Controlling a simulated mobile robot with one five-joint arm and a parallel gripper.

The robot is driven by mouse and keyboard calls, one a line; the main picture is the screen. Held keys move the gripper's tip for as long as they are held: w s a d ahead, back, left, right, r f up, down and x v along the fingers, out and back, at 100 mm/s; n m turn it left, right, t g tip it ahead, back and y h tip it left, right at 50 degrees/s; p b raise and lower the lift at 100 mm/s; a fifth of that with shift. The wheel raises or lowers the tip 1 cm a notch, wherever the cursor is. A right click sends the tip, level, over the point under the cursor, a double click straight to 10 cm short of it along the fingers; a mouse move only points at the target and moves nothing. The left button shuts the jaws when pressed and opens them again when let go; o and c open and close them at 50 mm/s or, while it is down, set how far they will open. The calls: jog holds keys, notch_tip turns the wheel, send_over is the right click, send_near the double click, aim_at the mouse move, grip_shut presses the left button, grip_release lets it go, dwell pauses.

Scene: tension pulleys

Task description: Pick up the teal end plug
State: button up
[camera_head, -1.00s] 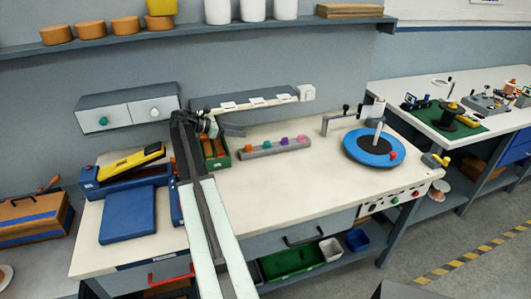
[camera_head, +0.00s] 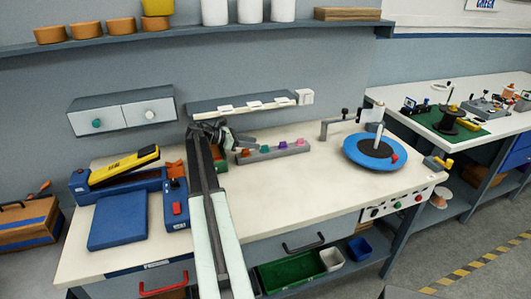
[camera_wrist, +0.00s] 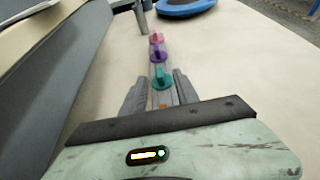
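The teal end plug (camera_wrist: 161,78) stands upright on a narrow grey rack (camera_head: 272,152); it also shows in the head view (camera_head: 265,149). In the wrist view it is ahead of my gripper (camera_wrist: 160,84), roughly centred between the fingertips. My gripper is open, with one finger on each side of the rack, and nothing is held. In the head view my gripper (camera_head: 243,137) is above the left end of the rack. I cannot tell its exact height over the plug.
An orange plug (camera_wrist: 162,106) lies nearer, between the fingers. A purple plug (camera_wrist: 158,56) and a pink plug (camera_wrist: 156,38) stand beyond the teal one. A blue disc (camera_head: 367,158) and a grey post (camera_head: 325,130) are to the right. The tabletop in front is clear.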

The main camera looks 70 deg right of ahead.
aim_at(262, 146)
jog(key=b+x, duration=0.1)
jog(key=x, duration=0.1)
jog(key=b+x, duration=0.1)
jog(key=x, duration=0.1)
jog(key=shift+f, duration=0.45)
jog(key=shift+s+d, duration=0.25)
grip_shut()
jog(key=shift+r, duration=0.1)
jog(key=shift+r+p, duration=0.55)
jog(key=shift+p, duration=0.05)
notch_tip(262, 146, up, 3)
jog(key=p, duration=0.3)
jog(key=shift+r, duration=0.15)
jog(key=w+a, duration=0.2)
jog(key=a, duration=1.3)
jog(key=shift+w+a+r+p, duration=0.25)
jog(key=shift+a+p, duration=0.15)
